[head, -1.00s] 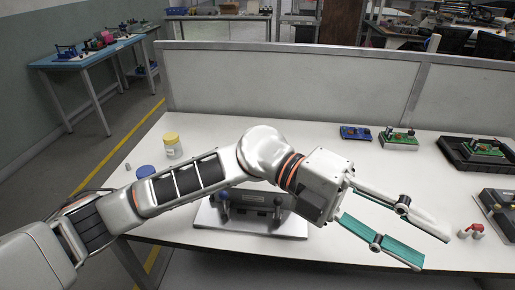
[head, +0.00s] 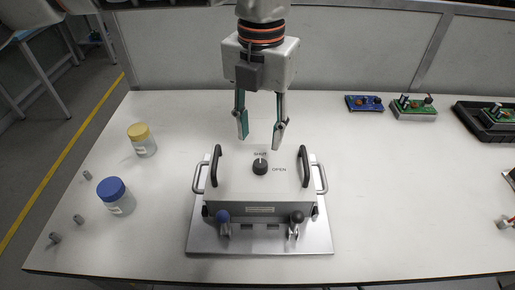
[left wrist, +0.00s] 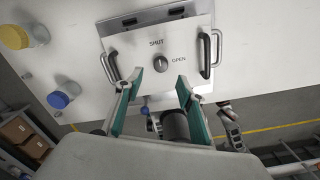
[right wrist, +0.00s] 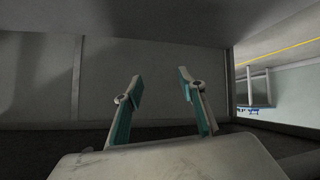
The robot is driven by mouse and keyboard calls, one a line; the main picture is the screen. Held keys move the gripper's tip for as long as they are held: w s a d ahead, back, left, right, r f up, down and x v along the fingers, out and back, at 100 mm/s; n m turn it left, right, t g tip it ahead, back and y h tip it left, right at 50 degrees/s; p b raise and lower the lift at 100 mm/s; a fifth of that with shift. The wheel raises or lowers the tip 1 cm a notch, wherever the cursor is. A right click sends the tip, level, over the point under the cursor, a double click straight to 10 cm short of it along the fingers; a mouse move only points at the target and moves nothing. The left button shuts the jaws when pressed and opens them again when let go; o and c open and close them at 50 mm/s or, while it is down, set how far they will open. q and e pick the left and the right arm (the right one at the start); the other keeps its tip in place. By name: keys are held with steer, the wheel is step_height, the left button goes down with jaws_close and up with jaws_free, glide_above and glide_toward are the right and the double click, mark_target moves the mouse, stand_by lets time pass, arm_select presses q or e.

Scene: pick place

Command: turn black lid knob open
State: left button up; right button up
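The black lid knob (head: 261,168) sits in the middle of a light grey box lid (head: 235,185). The lid is marked SHUT behind the knob and OPEN to its right. The knob's white mark appears to point at SHUT. My left gripper (head: 260,141) is open and empty, fingers down, above and just behind the knob in the head view. In the left wrist view the knob (left wrist: 161,62) shows just beyond and between the open fingertips (left wrist: 160,82), apart from them. My right gripper (right wrist: 159,80) is open and empty; it shows only in the right wrist view.
Black handles (head: 303,166) flank the lid. The box stands on a metal plate (head: 200,246) on a white table. A yellow-lidded jar (head: 143,142) and blue-lidded jar (head: 116,197) stand left. Circuit boards (head: 412,107) lie back right. A grey panel (head: 190,70) rises behind.

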mark_target(260, 163)
arm_select(q)
step_height(260, 163, down, 8)
steer(key=shift+s+r+b, duration=0.15)
steer(key=shift+b, duration=0.55)
jaws_close()
